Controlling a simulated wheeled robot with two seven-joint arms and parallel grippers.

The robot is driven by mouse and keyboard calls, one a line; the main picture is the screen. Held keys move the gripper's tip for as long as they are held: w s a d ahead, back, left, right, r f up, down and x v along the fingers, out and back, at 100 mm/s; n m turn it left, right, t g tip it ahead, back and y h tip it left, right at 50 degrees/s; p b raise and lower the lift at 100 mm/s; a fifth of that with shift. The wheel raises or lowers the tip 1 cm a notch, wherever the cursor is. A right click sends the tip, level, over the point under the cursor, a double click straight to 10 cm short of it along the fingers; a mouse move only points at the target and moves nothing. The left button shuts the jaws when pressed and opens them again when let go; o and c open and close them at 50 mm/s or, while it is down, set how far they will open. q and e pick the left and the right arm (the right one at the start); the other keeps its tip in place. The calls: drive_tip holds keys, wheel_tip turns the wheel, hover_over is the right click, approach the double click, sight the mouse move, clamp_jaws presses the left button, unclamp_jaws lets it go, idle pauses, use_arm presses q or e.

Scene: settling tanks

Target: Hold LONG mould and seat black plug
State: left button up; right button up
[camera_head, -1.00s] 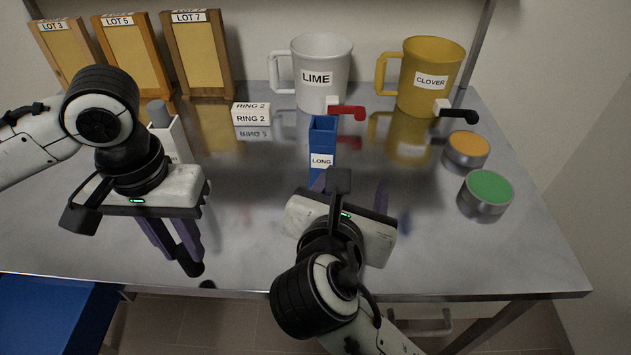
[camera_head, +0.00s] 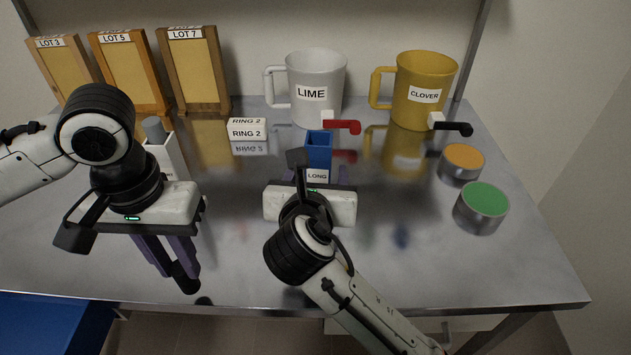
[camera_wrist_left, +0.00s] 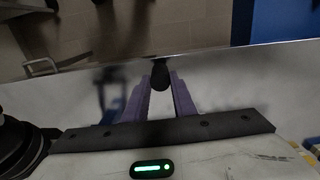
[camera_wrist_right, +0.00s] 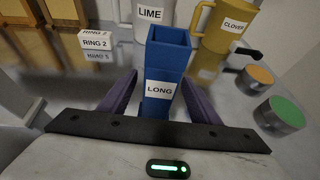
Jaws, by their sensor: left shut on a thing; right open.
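The blue LONG mould (camera_head: 318,155) stands upright on the metal table, its square open top facing up. It also fills the middle of the right wrist view (camera_wrist_right: 165,70). My right gripper (camera_head: 322,174) is open, with its purple fingers on either side of the mould; I cannot tell whether they touch it. My left gripper (camera_head: 181,266) is shut on the black plug (camera_head: 186,278), holding it near the table's front edge, left of the mould. The plug's dark rounded end shows between the fingertips in the left wrist view (camera_wrist_left: 160,76).
A white LIME jug (camera_head: 316,75) with a red tap and a yellow CLOVER jug (camera_head: 424,75) stand behind. RING 2 box (camera_head: 247,134) is left of the mould. Orange (camera_head: 462,160) and green (camera_head: 482,203) tins stand right. A white holder (camera_head: 170,160) is near my left arm.

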drive_tip(key=shift+w+f, duration=0.2)
drive_tip(key=shift+w, duration=0.35)
drive_tip(key=c, duration=1.3)
drive_tip(key=shift+o, duration=0.2)
drive_tip(key=o, duration=1.3)
drive_tip(key=shift+c, duration=0.2)
drive_tip(key=shift+s, duration=0.1)
drive_tip(key=d+v, duration=0.1)
drive_tip(key=v, duration=1)
drive_tip(key=shift+s+a+r, duration=0.2)
drive_tip(key=shift+s+a, duration=0.2)
